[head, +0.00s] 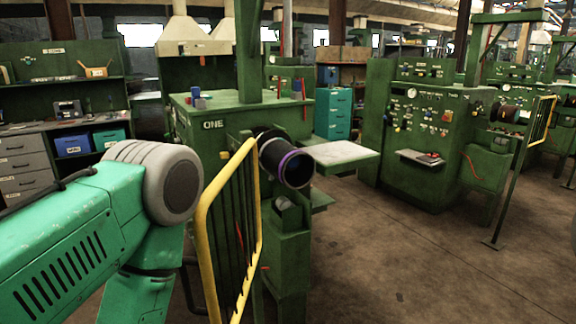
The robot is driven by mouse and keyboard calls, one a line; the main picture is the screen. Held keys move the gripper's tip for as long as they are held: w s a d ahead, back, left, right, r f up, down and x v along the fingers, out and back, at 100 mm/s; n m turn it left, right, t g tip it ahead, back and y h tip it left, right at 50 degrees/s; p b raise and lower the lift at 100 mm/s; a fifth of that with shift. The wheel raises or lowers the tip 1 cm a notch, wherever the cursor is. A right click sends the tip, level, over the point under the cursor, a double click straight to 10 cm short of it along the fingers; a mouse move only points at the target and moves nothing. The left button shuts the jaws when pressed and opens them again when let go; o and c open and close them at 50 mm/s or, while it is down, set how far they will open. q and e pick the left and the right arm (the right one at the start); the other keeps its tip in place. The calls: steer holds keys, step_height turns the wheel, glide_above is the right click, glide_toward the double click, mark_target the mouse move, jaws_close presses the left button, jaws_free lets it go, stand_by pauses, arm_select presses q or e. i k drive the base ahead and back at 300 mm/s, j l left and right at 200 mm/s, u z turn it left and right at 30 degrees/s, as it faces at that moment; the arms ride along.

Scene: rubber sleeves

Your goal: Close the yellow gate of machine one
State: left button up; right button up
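Machine one is the green machine (208,150) at the middle left, marked "ONE" on its side. Its yellow gate (205,228), a barred frame with a yellow rim, stands upright in front of it and runs toward me at an angle. A black cylinder with a purple ring (290,165) sticks out of the machine just right of the gate's far edge. My teal left arm comes in from the left, and part of it is close to the gate's left side. Neither gripper shows in the head view, so I cannot see contact with the gate.
A second green machine (420,125) stands at the right, with another yellow gate (541,121) on a floor post. A workbench (60,125) and drawers are at the left. The brown floor (420,265) is clear at front right.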

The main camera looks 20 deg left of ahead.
mark_target(203, 260)
steer(key=j, duration=0.7)
steer(key=k+j, duration=0.15)
steer(key=j, duration=0.5)
